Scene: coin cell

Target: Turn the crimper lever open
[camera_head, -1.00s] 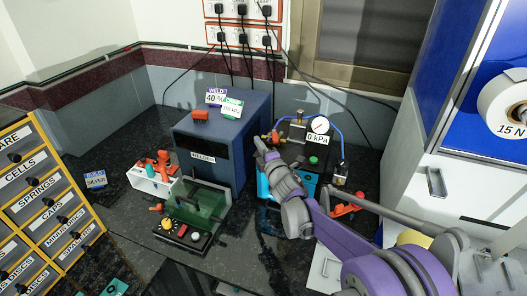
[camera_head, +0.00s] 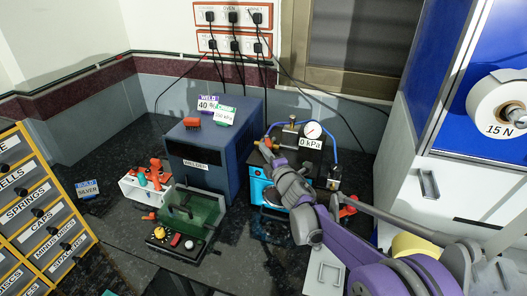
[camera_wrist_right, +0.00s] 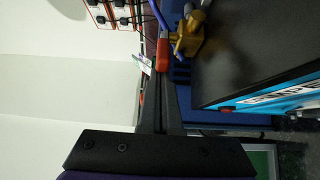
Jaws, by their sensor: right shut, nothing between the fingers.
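The crimper is the black-topped press with a light-blue front (camera_head: 257,187) and a gauge (camera_head: 313,130) tagged 0 kPa. Its small red lever (camera_wrist_right: 163,53) sits by a brass valve (camera_wrist_right: 188,38) in the right wrist view; in the head view it is small and partly covered by my gripper. My right gripper (camera_head: 266,150) is at the crimper's left side, against the welder's edge. Its dark fingers (camera_wrist_right: 158,75) are shut and empty, with their tips close to the lever's end. I cannot tell whether they touch it. My left gripper is not in view.
The blue welder (camera_head: 215,145) stands close on the left of the crimper. A blue air hose (camera_head: 332,150) loops over the crimper. A white cabinet (camera_head: 430,185) stands right.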

